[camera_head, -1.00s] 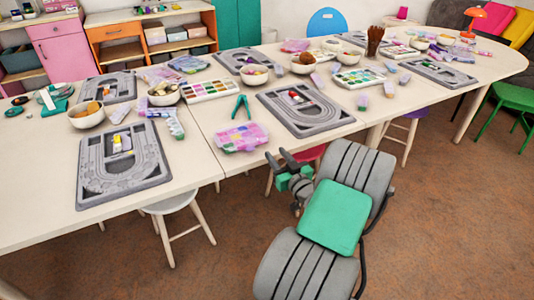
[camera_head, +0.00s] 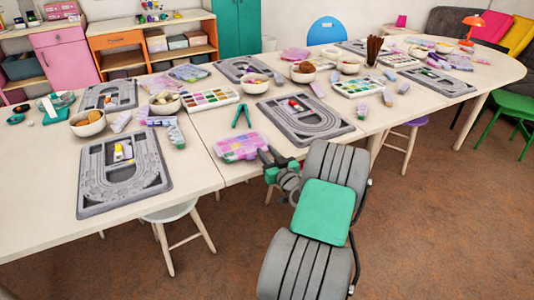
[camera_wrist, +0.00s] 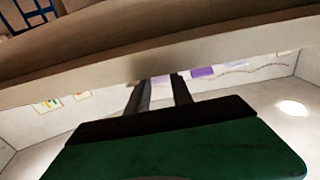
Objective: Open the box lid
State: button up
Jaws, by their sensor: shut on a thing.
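A see-through box (camera_head: 240,147) with pink, purple and yellow contents lies flat on the table near its front edge. Its lid looks closed. My gripper (camera_head: 266,157) is at the right end of the box, by the table edge, with its fingers against the box's rim. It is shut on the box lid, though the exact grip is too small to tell. In the wrist view the two dark fingers of my gripper (camera_wrist: 160,85) reach up to the pale table edge (camera_wrist: 160,65). The box itself cannot be made out there.
A grey bead board (camera_head: 335,132) lies right of the box, another (camera_head: 82,190) to the left. Green pliers (camera_head: 241,115) and a paint palette (camera_head: 210,98) lie behind it. A white stool (camera_head: 172,213) stands under the table. Open floor lies in front.

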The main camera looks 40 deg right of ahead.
grip_shut()
dwell(0.8)
jog(key=shift+r, duration=0.1)
